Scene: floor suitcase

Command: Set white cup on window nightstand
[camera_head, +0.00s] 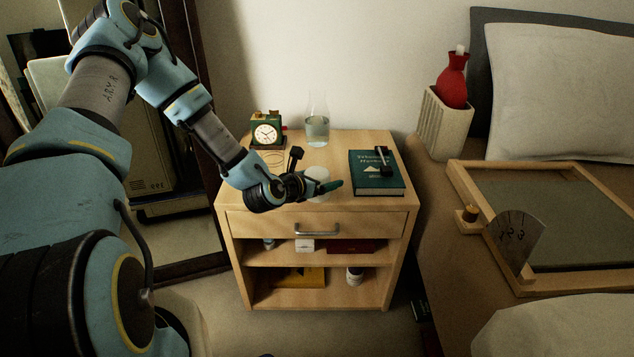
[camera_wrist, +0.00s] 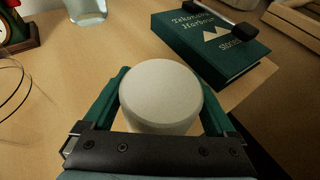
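The white cup (camera_wrist: 160,92) fills the middle of the wrist view, upright between the two green fingers of my gripper (camera_wrist: 162,88), which lie close against its sides. In the head view, the cup (camera_head: 318,182) is at the front middle of the nightstand top (camera_head: 240,195), partly covered by my gripper (camera_head: 322,187). The gripper reaches in from the left, low over the wood, and seems shut on the cup. I cannot tell whether the cup's base touches the top.
A green book (camera_head: 375,176) with a dark object on it lies right of the cup. A clock (camera_head: 266,133), glasses and a glass flask (camera_head: 317,130) with liquid stand behind. The bed (camera_head: 560,80) is at the right. The front left of the top is bare.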

